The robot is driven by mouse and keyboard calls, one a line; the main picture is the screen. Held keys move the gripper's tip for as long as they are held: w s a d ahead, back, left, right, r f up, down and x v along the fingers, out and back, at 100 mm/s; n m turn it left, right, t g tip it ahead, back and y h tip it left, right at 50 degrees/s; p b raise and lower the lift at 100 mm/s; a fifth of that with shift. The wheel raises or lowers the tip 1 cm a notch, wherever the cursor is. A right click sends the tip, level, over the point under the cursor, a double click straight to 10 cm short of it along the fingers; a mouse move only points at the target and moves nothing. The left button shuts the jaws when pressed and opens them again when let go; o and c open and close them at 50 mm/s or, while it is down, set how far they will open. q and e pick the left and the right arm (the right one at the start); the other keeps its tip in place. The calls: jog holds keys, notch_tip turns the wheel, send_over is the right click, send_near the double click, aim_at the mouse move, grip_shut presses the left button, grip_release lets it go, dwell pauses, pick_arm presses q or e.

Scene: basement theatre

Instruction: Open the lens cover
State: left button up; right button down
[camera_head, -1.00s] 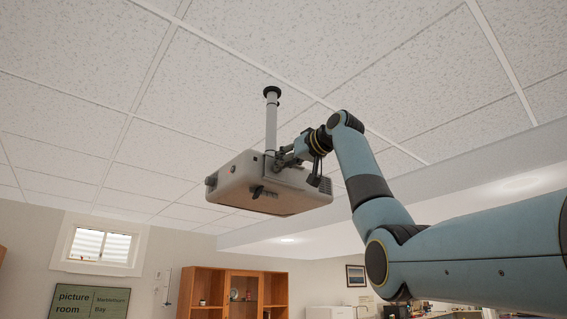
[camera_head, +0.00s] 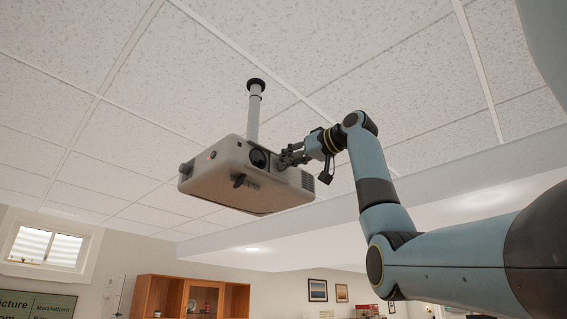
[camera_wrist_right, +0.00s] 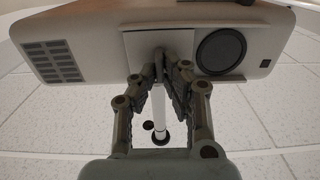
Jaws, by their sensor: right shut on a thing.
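A beige projector (camera_head: 210,182) hangs from the ceiling on a white pole (camera_head: 254,118). Its round dark lens (camera_head: 259,158) is uncovered. My right gripper (camera_head: 283,160) is at the projector's front face, just right of the lens. In the wrist view its fingers (camera_wrist_right: 172,62) are closed together at the cover's edge, shut on a part of it that they hide. My left gripper is out of view.
A vent grille (camera_wrist_right: 54,60) is on the projector's face beyond the cover. The ceiling (camera_head: 340,60) is close above. A wooden cabinet (camera_head: 172,298) and a window (camera_head: 47,246) are far below. The air around the projector is clear.

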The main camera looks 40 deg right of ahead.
jog(key=c, duration=1.8)
grip_release()
jog(key=shift+s+d+r, duration=0.1)
jog(key=shift+r, duration=0.1)
jog(key=shift+o, duration=1.8)
jog(key=shift+d+f, duration=0.1)
jog(key=shift+d, duration=0.05)
jog(key=s+d, duration=0.1)
jog(key=s, duration=1)
jog(key=shift+s, duration=0.4)
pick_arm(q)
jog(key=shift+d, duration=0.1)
pick_arm(e)
jog(key=shift+f, duration=0.1)
